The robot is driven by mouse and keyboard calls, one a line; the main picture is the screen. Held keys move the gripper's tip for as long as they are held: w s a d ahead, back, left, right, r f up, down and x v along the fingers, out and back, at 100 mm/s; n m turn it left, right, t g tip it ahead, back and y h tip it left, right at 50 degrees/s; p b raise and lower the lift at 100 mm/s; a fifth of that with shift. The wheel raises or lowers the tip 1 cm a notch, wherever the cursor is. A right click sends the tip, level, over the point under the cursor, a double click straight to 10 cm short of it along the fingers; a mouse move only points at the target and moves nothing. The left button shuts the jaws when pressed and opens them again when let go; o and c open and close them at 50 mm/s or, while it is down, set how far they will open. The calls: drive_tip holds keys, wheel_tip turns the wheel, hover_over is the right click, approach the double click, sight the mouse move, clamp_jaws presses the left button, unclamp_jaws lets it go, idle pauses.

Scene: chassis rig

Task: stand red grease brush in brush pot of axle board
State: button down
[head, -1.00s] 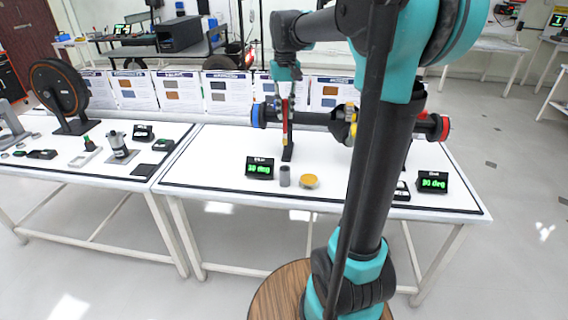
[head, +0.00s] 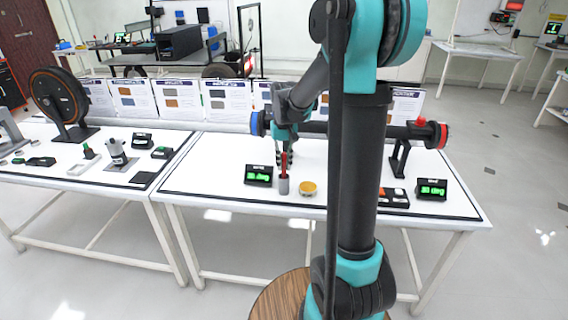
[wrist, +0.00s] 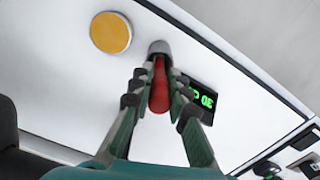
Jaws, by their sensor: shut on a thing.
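The red grease brush (head: 284,163) is upright between the fingers of my gripper (head: 285,146), which is shut on it. The grey brush pot (head: 284,186) stands on the white table, directly under the brush. The brush's lower end meets the pot's mouth in the head view; how deep it sits inside is hidden. In the wrist view the red brush (wrist: 159,88) runs between the two fingers (wrist: 157,95) toward the grey pot (wrist: 159,47), with its far end at the rim.
A yellow-orange round tin (head: 307,188) stands just right of the pot. A black display with green digits (head: 258,175) stands to its left. The axle bar (head: 400,131) runs behind, on a black stand (head: 399,160). The table front is clear.

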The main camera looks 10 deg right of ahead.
drive_tip(key=shift+f, duration=0.2)
drive_tip(key=c, duration=1.9)
unclamp_jaws()
drive_tip(key=shift+f, duration=0.1)
drive_tip(key=o, duration=0.4)
drive_tip(key=shift+o, duration=0.2)
wheel_tip(320, 180, up, 11)
drive_tip(key=shift+w, duration=0.1)
drive_tip(key=shift+r, duration=0.5)
drive_tip(key=s+d+f+t, duration=0.2)
drive_tip(key=s+f, duration=0.7)
drive_tip(key=s, duration=0.2)
drive_tip(key=s+d+f+t, duration=0.2)
drive_tip(key=s+f, duration=0.6)
drive_tip(key=s, duration=0.3)
drive_tip(key=shift+f, duration=0.4)
